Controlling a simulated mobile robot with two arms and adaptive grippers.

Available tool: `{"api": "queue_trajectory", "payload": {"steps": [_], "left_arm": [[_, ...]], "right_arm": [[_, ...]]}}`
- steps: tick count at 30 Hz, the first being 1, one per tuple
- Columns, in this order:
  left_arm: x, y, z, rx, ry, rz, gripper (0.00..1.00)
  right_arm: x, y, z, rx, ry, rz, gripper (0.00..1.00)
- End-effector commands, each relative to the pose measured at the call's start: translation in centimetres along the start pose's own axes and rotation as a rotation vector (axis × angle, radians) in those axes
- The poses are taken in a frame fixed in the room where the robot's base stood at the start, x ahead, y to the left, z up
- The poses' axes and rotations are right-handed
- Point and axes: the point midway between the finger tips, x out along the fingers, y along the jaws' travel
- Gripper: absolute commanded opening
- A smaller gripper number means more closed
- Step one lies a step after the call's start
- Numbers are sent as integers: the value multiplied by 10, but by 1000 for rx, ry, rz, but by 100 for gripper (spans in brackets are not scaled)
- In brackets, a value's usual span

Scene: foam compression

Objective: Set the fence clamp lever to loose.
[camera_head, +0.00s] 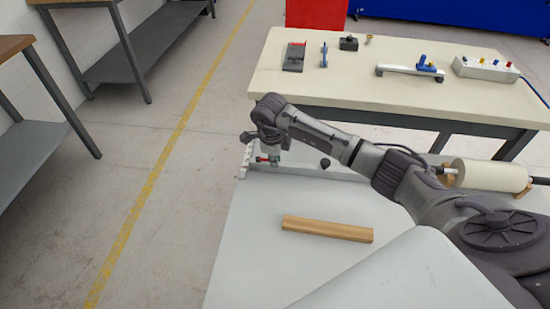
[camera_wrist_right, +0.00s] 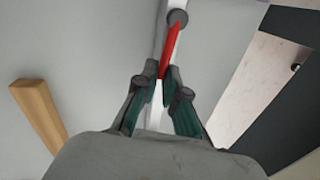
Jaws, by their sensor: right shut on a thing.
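The fence clamp lever is a small red handle (camera_head: 262,158) at the far left corner of the near table, beside the pale fence (camera_head: 300,171). In the right wrist view the red lever (camera_wrist_right: 170,45) runs from a round grey pivot down to my fingertips. My right gripper (camera_head: 271,155) points down at it. In the wrist view the right gripper (camera_wrist_right: 164,77) is shut on the lever's near end, with the fingers on either side. The fingers hide part of that end. My left gripper is not in view.
A wooden bar (camera_head: 327,229) lies on the near table (camera_head: 250,270), apart from the gripper. A dark round knob (camera_head: 325,163) is to the right of the lever. A cream roll (camera_head: 490,175) is at the right. A second table (camera_head: 380,95) with tools stands behind.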

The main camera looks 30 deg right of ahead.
Motion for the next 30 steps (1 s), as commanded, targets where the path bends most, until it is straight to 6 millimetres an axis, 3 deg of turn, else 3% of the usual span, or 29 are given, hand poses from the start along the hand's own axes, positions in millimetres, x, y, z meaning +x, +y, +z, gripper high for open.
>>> {"api": "queue_trajectory", "payload": {"steps": [7,17,18,22,30], "left_arm": [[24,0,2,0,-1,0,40],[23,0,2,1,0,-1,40],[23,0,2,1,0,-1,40],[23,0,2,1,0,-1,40],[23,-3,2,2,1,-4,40]], "right_arm": [[5,-10,0,-161,-32,-5,0],[2,-12,0,-212,-41,0,0],[2,-12,0,-211,-41,0,11],[2,-12,0,-211,-40,0,33],[2,-12,0,-210,-40,0,35]]}}
